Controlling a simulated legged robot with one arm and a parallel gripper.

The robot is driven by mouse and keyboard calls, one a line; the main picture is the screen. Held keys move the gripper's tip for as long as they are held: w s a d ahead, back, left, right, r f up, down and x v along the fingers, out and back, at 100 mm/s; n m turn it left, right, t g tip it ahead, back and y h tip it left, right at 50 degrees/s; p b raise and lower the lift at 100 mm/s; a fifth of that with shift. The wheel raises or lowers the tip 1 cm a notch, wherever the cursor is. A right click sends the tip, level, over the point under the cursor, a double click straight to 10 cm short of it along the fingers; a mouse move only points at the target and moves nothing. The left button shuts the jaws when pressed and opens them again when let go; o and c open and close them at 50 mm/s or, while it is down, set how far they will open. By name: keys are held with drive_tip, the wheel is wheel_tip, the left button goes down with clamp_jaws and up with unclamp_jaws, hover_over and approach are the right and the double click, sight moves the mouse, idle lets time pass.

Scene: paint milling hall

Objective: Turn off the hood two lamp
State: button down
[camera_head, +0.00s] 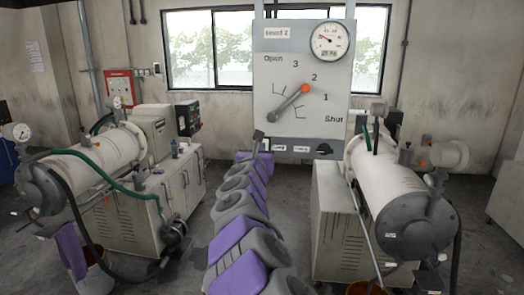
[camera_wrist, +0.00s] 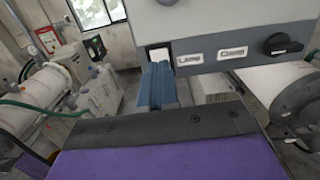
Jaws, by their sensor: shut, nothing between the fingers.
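The hood two panel (camera_head: 285,60) stands upright ahead, with a dial, a lever and a grey lower strip. In the wrist view a white rocker switch (camera_wrist: 158,54) sits at the strip's left end, beside a small label (camera_wrist: 190,60) that seems to read "Lamp". A second label (camera_wrist: 232,52) is too blurred to read surely. My gripper (camera_wrist: 158,67) is shut and empty, its blue fingers together with tips just below and in front of the switch. I cannot tell whether they touch it. In the head view my gripper (camera_head: 259,136) is at the strip's left end.
A black knob (camera_head: 324,148) is at the strip's right end. The orange-tipped lever (camera_head: 290,103) points near 2. White mill cylinders stand left (camera_head: 95,160) and right (camera_head: 385,190), with hoses around them. Bare floor shows left of my arm.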

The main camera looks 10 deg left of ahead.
drive_tip(key=s+r, duration=0.1)
drive_tip(key=s, duration=0.6)
drive_tip(key=shift+s+a, duration=0.15)
drive_tip(key=shift+a, duration=0.1)
drive_tip(key=shift+a, duration=0.15)
